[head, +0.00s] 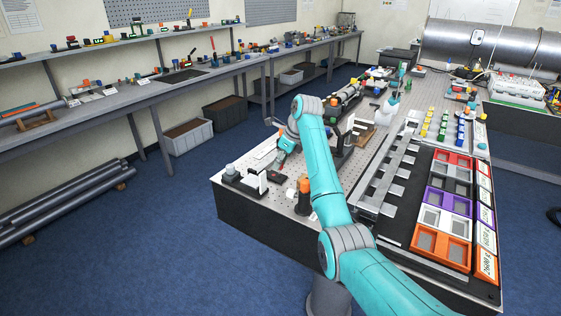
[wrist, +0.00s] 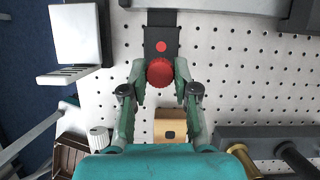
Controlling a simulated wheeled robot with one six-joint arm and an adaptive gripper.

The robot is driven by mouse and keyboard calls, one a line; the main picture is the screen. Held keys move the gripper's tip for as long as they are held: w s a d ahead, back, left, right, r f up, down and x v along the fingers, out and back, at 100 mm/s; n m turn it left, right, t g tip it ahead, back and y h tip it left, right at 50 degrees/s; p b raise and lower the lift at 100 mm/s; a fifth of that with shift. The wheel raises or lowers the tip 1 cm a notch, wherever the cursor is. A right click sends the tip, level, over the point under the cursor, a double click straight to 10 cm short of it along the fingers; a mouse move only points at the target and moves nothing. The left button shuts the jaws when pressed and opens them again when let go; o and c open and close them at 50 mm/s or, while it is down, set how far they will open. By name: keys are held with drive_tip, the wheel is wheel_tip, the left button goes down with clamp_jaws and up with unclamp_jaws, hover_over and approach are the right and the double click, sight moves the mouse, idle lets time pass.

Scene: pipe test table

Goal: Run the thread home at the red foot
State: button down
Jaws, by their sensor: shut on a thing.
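A red ridged knob (wrist: 160,72) sits at the near end of a black strip (wrist: 160,25) on the perforated table plate. A red dot (wrist: 161,46) marks the strip just beyond the knob. My gripper (wrist: 160,70) is shut on the red knob, with one fingertip on each side of it. In the head view my gripper (head: 282,157) is low over the near left part of the table, and a small patch of red shows at its tip. The thread itself is hidden under the knob.
A brass-coloured block (wrist: 170,126) lies close below the knob, between the fingers. A white plate on a stand (wrist: 78,32) is at the upper left. A dark grey bar (wrist: 285,131) is at the right. Coloured trays (head: 440,245) line the table's right side.

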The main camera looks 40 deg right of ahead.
drive_tip(key=shift+f, duration=1.7)
idle(1.3)
drive_tip(key=c, duration=1.7)
unclamp_jaws()
clamp_jaws()
drive_tip(key=m+h, duration=0.1)
drive_tip(key=m, duration=0.1)
drive_tip(key=shift+a+m+t, duration=0.1)
drive_tip(key=shift+m+t, duration=0.2)
drive_tip(key=shift+m, duration=0.1)
drive_tip(key=shift+m+h, duration=0.5)
drive_tip(key=shift+m, duration=0.7)
drive_tip(key=o, duration=1.2)
unclamp_jaws()
